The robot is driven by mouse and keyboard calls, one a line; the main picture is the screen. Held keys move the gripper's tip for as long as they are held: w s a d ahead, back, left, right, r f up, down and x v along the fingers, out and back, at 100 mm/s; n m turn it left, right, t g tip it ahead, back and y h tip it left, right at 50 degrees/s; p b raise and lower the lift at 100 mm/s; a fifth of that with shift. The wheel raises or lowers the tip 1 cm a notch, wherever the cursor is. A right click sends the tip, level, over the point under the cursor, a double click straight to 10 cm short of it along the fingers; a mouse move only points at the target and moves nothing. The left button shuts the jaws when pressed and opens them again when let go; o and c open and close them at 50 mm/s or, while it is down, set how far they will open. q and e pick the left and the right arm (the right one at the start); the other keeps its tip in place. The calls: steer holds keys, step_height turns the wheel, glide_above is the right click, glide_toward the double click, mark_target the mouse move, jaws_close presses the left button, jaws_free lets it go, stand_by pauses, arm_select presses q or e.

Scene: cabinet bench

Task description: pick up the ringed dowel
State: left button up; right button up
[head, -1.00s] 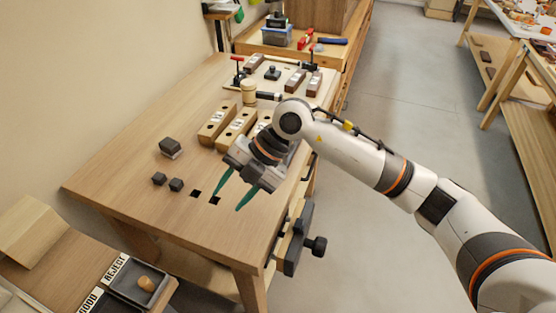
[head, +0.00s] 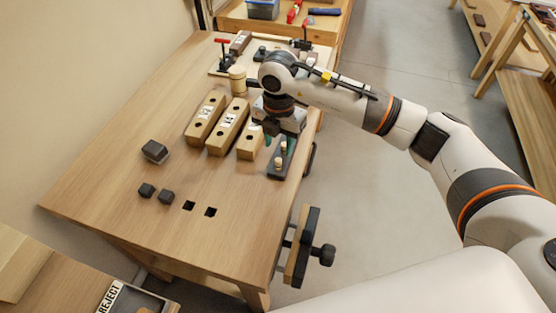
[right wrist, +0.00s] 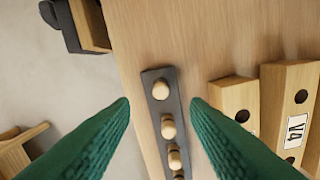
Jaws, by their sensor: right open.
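Several pale wooden dowels stand in a dark narrow rack (head: 274,175) near the right edge of the bench. In the right wrist view the rack (right wrist: 150,77) runs down between my fingers. Its dowels include an end dowel (right wrist: 160,90) and a second dowel (right wrist: 168,128). A third dowel (right wrist: 174,160) seems to have a dark band, perhaps the ringed dowel; the picture is too small to be sure. My right gripper (head: 279,142) points down over the rack, open, with green fingers. My left gripper is out of view.
Wooden blocks with holes, including one marked V4 (head: 228,128), stand left of the rack. A mallet (head: 237,80) and clamps lie farther back. Dark cubes (head: 147,190) and two square holes are nearer. A vise (head: 303,250) juts from the right edge.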

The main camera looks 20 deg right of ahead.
mark_target(278, 159)
steer(key=shift+w+f, duration=0.1)
steer(key=shift+f, duration=0.4)
steer(key=shift+w+f, duration=0.1)
steer(key=shift+f, duration=0.15)
steer(key=f, duration=0.1)
steer(key=f+p, duration=0.1)
steer(key=f, duration=0.1)
steer(key=f+p, duration=0.1)
steer(key=shift+s+a+f, duration=0.1)
steer(key=shift+s+f, duration=0.05)
steer(key=shift+s, duration=0.1)
steer(key=shift+f, duration=0.4)
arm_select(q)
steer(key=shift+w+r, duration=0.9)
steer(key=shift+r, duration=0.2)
arm_select(e)
jaws_close()
